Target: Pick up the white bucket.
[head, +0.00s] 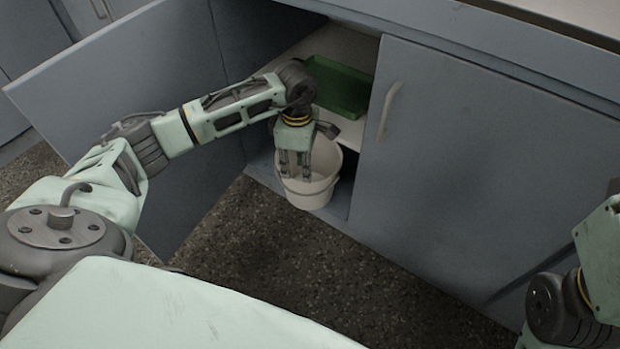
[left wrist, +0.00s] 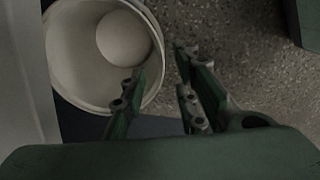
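The white bucket (head: 312,198) stands upright at the front edge of the open cabinet's lower compartment. My left gripper (head: 295,174) points down at the bucket's left side. In the left wrist view, the bucket (left wrist: 72,50) is at upper left, seen from above and looking empty. There my left gripper (left wrist: 160,72) is open, with one finger over the inside of the bucket and the other outside the rim. The rim lies between the fingers, with gaps visible; I cannot tell how deep they reach. Only part of my right arm shows at the right edge; its gripper is out of view.
A green tray (head: 341,87) lies on the cabinet shelf (head: 340,125) above and behind the bucket. The left cabinet door (head: 125,85) stands open. The right door (head: 480,170) with its handle (head: 388,110) is closed. The speckled floor (head: 290,260) in front is clear.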

